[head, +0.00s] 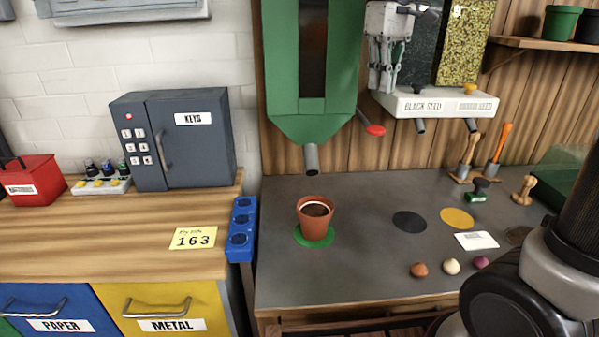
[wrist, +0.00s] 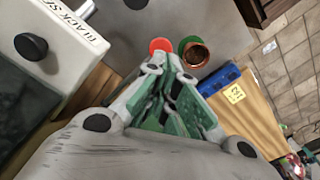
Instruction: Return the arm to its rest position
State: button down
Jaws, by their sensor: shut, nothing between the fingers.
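My gripper (head: 385,86) hangs in the upper right part of the head view, in front of the seed dispenser (head: 437,104), with its fingers pointing down. In the wrist view my gripper (wrist: 172,65) has its green-padded fingers together, with nothing held. A terracotta pot (head: 317,217) with dark soil stands upright on a green disc (head: 303,241), below the spout of the green hopper (head: 312,75). The pot also shows beyond the fingers in the wrist view (wrist: 196,55).
The hopper's red lever knob (head: 375,130) is close below my gripper. The grey bench (head: 350,280) holds black and yellow discs, a card, several small balls and hand tools. A keys safe (head: 185,140) and a blue three-socket block (head: 241,230) are left. A shelf (head: 550,45) is upper right.

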notch_tip(320, 180, down, 3)
jog(key=shift+f+m, duration=0.1)
jog(key=shift+m, duration=0.2)
jog(key=s+d+f+m+t, duration=0.2)
jog(key=s+d+f, duration=0.1)
jog(key=s+d, duration=0.4)
jog(key=s+d+f+m+t, duration=0.2)
jog(key=s+d, duration=0.6)
jog(key=s, duration=0.4)
jog(key=shift+f+m, duration=0.7)
jog(key=shift+f, duration=0.15)
